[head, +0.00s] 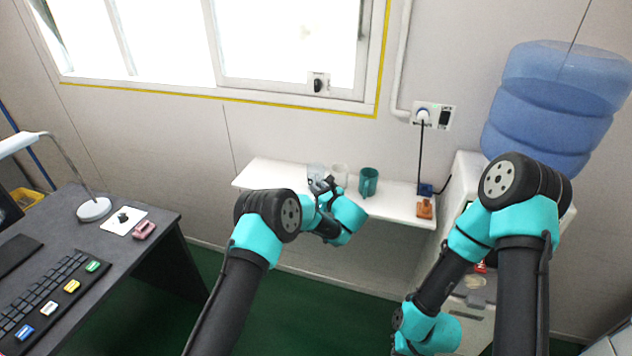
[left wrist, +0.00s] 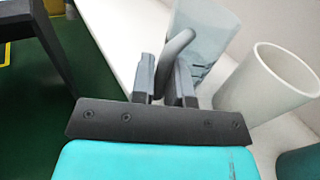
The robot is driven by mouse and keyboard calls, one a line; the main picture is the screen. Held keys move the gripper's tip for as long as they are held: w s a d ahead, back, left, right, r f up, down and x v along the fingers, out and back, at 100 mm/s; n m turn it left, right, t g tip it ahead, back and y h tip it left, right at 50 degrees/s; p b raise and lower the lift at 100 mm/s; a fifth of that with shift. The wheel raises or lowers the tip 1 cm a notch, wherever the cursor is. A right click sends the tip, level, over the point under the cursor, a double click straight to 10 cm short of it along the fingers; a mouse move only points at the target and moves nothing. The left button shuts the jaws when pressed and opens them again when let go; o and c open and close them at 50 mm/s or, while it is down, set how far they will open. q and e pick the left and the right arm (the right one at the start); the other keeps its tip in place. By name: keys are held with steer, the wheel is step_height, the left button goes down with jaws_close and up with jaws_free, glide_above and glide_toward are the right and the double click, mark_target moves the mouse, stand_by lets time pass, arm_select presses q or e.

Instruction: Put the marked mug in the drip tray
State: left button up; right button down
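Three mugs stand in a row on the white wall shelf (head: 400,208): a pale grey-blue one (head: 316,170), a white one (head: 340,174) and a teal one (head: 368,182). No mark can be made out on any of them. My left gripper (head: 325,185) is at the grey-blue mug. In the left wrist view, its fingers (left wrist: 167,80) are close together with this mug's handle (left wrist: 178,50) between them and look shut on it. The white mug (left wrist: 270,85) is just right of it. The drip tray (head: 474,300) appears to be the dispenser's lower ledge, partly hidden by my right arm. My right gripper is out of view.
A water dispenser with a blue bottle (head: 555,105) stands at the right. An orange-brown object (head: 424,208) and a plugged cable (head: 421,150) are at the shelf's right end. A dark desk (head: 150,235) with a keyboard and lamp is at the left.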

mark_target(318, 180)
arm_select(q)
jaws_close()
steer(key=shift+r, duration=0.25)
steer(key=shift+r, duration=1.6)
steer(key=s+r, duration=0.1)
steer(key=s, duration=1.5)
steer(key=shift+r, duration=0.15)
